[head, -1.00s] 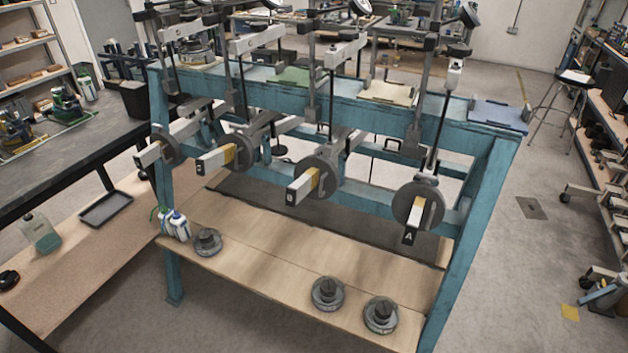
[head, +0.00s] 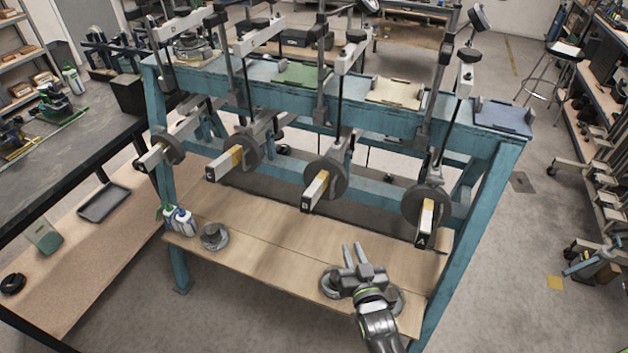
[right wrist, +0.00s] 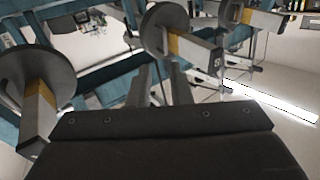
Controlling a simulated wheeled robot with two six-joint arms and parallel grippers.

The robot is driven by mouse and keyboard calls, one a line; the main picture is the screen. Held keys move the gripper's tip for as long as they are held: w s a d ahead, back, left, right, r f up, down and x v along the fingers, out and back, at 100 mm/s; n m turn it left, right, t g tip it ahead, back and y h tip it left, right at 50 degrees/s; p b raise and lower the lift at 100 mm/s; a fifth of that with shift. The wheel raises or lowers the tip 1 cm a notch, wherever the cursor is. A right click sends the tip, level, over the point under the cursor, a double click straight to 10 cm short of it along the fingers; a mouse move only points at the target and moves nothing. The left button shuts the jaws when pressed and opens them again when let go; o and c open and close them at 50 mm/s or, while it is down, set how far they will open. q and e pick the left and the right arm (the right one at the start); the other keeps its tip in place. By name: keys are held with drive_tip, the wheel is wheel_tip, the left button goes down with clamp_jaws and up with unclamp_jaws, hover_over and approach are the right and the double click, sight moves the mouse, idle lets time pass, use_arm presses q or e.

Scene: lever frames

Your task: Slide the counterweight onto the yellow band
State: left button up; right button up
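Several levers stick out of the blue frame, each with a round grey counterweight. The rightmost lever, marked A (head: 423,237), has its counterweight (head: 413,204) behind a yellow band (head: 428,207). The lever to its left (head: 311,195) has a counterweight (head: 338,186) behind a yellow band (head: 321,177). Another counterweight (head: 247,150) also sits behind a yellow band (head: 236,154). The far-left counterweight (head: 173,147) shows no clear band. My right gripper (head: 354,247) is open and empty, below and left of lever A. Its fingers (right wrist: 158,82) show apart in the right wrist view. My left gripper is out of view.
The wooden shelf (head: 270,245) lies below the levers. A grey weight (head: 214,237) and small bottles (head: 179,221) stand at its left. Two more weights are partly hidden by my right gripper and arm. Upright blue posts (head: 470,240) bound the frame.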

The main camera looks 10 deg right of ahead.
wheel_tip(320, 180, up, 2)
drive_tip(key=b, duration=1.8)
approach(334, 194)
drive_tip(key=w+r, duration=0.3)
drive_tip(key=w, duration=0.2)
drive_tip(key=shift+w+a+r+t, duration=0.1)
drive_tip(key=shift+w+a+t, duration=0.05)
drive_tip(key=shift+w, duration=0.25)
drive_tip(key=shift+w+a+r+t, duration=0.1)
drive_tip(key=shift+w+a+t, duration=0.1)
drive_tip(key=shift+w, duration=0.25)
clamp_jaws()
